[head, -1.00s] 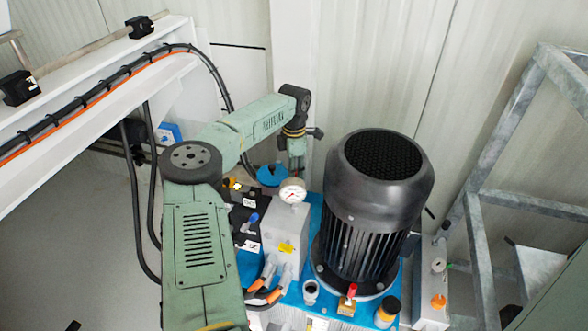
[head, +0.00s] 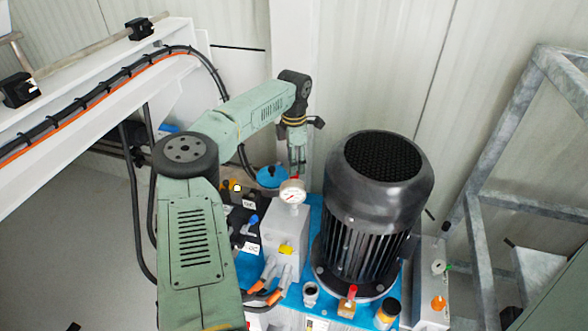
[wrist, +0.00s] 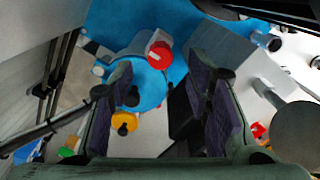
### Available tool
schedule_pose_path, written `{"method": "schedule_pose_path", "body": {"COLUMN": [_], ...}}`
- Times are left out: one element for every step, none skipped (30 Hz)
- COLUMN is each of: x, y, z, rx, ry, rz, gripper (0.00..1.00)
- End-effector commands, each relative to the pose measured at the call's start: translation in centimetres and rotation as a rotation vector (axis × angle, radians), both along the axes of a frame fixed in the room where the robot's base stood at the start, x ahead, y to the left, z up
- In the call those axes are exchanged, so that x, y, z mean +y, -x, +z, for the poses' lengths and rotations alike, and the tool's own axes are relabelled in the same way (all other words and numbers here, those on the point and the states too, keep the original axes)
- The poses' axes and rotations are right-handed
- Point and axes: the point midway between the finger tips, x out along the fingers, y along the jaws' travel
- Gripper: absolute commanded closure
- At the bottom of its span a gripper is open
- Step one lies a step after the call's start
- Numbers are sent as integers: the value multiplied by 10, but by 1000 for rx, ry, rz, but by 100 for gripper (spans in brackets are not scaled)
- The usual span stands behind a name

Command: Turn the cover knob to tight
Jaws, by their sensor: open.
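The round blue cover (head: 268,178) lies behind the black manifold block in the head view, with a small dark knob (head: 271,169) on top. In the wrist view the blue cover (wrist: 148,88) shows below and between my fingers, and the dark knob (wrist: 132,97) is close to the left finger. My gripper (head: 297,160) points down, just right of the cover in the head view. It is open and empty, with its two fingers apart in the wrist view (wrist: 160,80). I cannot tell its height above the knob.
A pressure gauge (head: 292,191) stands on a grey block close to my gripper. A big black motor (head: 375,205) rises to the right. A red cap (wrist: 160,55) and a yellow knob (wrist: 124,122) lie near the cover. A white beam with cables (head: 110,80) runs at left.

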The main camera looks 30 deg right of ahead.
Motion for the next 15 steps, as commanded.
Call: {"method": "schedule_pose_path", "body": {"x": [0,0,0,0,0,0,0,-1,-1,0,0,0,0,0,0], "y": [-1,-1,-1,0,-1,-1,-1,0,0,0,0,0,0,0,0], "z": [13,20,28,34,40,48,53,57,63,67,70,73,74,76,77], "rx": [-4,-4,-3,-3,-3,-3,-3,-3,-3,-2,-1,-1,-1,0,0], "ry": [2,2,1,2,2,2,2,2,2,1,0,1,1,1,1], "rz": [0,0,0,0,0,1,0,0,0,0,-1,-1,-1,-1,-1], "gripper": [55,55,55,55,55,55,55,55,55,55,55,55,55,55,55]}}
